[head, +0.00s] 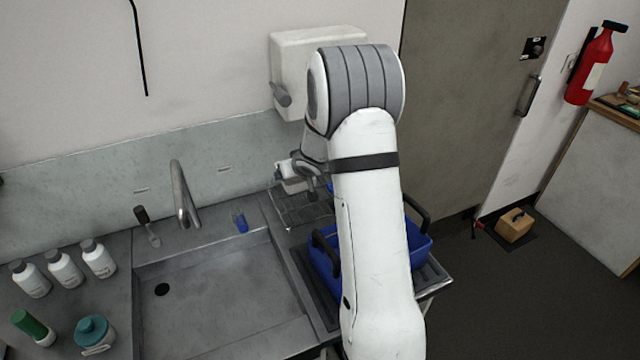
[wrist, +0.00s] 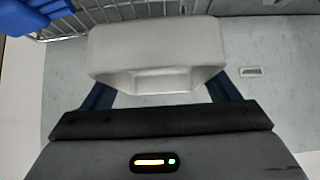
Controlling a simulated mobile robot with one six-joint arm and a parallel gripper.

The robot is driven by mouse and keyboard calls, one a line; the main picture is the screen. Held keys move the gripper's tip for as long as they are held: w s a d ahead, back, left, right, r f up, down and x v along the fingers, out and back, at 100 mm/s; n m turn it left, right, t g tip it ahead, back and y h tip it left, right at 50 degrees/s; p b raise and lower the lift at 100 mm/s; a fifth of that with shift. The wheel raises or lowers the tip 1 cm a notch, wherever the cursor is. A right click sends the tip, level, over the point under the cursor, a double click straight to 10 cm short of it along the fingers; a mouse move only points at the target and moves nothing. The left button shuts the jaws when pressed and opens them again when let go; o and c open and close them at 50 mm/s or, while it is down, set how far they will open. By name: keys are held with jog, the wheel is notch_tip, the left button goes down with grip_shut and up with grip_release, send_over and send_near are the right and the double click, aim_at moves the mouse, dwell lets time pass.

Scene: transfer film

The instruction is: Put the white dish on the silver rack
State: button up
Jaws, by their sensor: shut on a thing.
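The white dish (wrist: 150,45) fills the middle of the wrist view, with its side and part of its hollow showing. My gripper (wrist: 158,90) is shut on it, one dark finger at each side. In the head view the dish is a small white shape (head: 287,169) at my gripper (head: 303,180), partly hidden by the gripper and arm. The silver rack (head: 303,214) is a wire rack on the counter right of the sink. The dish appears at its back edge, above it; contact cannot be told. Rack wires (wrist: 62,28) also show behind the dish in the wrist view.
A blue tub (head: 325,262) with dark handles stands in front of the rack, partly behind my arm. The sink (head: 215,290) and faucet (head: 182,195) are to the left. A white dispenser (head: 290,60) hangs on the wall above. Several bottles (head: 65,270) stand far left.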

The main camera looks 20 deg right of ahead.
notch_tip(320, 180, down, 6)
jog(key=b, duration=0.3)
jog(key=shift+w, duration=0.15)
jog(key=shift+d+f+b, duration=0.15)
jog(key=shift+f+b, duration=0.45)
jog(key=shift+f, duration=1.45)
jog(key=shift+f, duration=0.1)
jog(key=o, duration=1)
